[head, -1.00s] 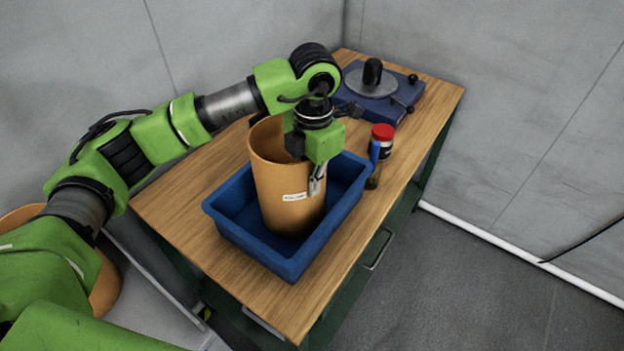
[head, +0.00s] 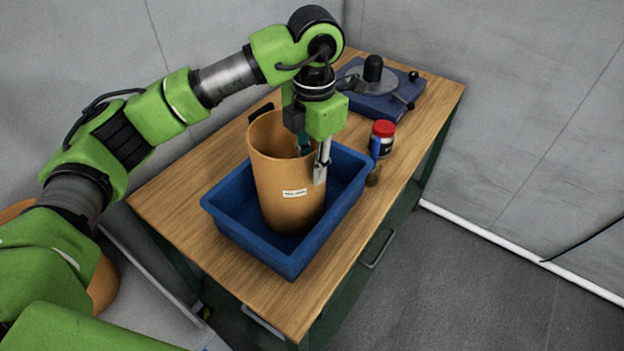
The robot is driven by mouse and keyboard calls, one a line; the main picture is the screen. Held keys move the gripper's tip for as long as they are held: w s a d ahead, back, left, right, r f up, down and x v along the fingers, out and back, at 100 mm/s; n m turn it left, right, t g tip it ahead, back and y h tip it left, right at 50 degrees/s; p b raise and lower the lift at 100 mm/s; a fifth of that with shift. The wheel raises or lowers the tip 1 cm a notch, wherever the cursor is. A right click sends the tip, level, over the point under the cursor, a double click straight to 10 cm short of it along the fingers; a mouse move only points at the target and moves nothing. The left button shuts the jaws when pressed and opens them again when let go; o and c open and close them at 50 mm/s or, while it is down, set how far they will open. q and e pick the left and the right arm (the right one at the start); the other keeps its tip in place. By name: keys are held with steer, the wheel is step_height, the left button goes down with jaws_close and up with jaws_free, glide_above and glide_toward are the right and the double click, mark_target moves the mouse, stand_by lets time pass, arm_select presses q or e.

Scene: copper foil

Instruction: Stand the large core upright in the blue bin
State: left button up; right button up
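The large core (head: 283,195), a tan open-topped cylinder with a small white label, stands upright inside the blue bin (head: 232,242) on the wooden-topped bench. My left gripper (head: 313,165) points down at the core's right rim. One fingertip shows in front of the outer wall, and the other is at the mouth, partly hidden. The fingers look parted, with a gap between them at the rim. My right gripper is not in view.
A blue device with a round plate (head: 372,103) is at the bench's far end. Bare bench top (head: 190,185) lies left of the bin.

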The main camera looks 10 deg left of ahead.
arm_select(q)
step_height(320, 180, up, 8)
steer(key=b, duration=0.1)
steer(key=shift+d+r, duration=0.1)
